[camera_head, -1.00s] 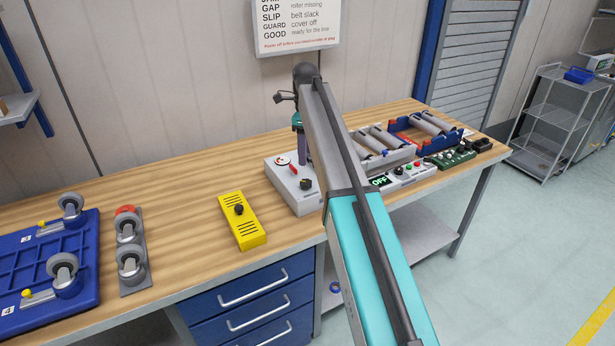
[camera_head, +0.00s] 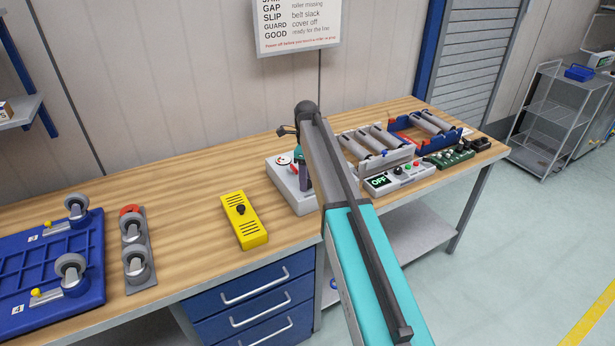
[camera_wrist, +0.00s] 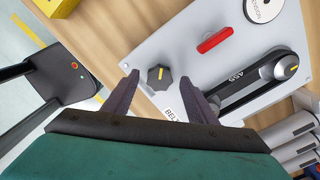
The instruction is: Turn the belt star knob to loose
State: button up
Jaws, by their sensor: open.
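The belt star knob (camera_wrist: 160,77) is dark and lobed with a yellow pointer line. In the wrist view it stands on a light grey panel (camera_wrist: 138,62), with a label partly reading "BEL" beside it. My gripper (camera_wrist: 160,79) is open, its two fingertips on either side of the knob in the picture. I cannot tell whether they touch it or how far off they are. In the head view the grey unit (camera_head: 282,184) sits on the bench, and my arm hides the knob and most of the gripper.
A red lever (camera_wrist: 215,40) and a belt on pulleys (camera_wrist: 262,78) lie close to the knob. A yellow box (camera_head: 244,225) stands left of the unit. A control box (camera_head: 397,179) showing "OFF" and a roller frame (camera_head: 378,150) stand to the right.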

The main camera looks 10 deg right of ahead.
jog(key=shift+f, duration=0.25)
jog(key=c, duration=1.1)
jog(key=shift+o, duration=0.2)
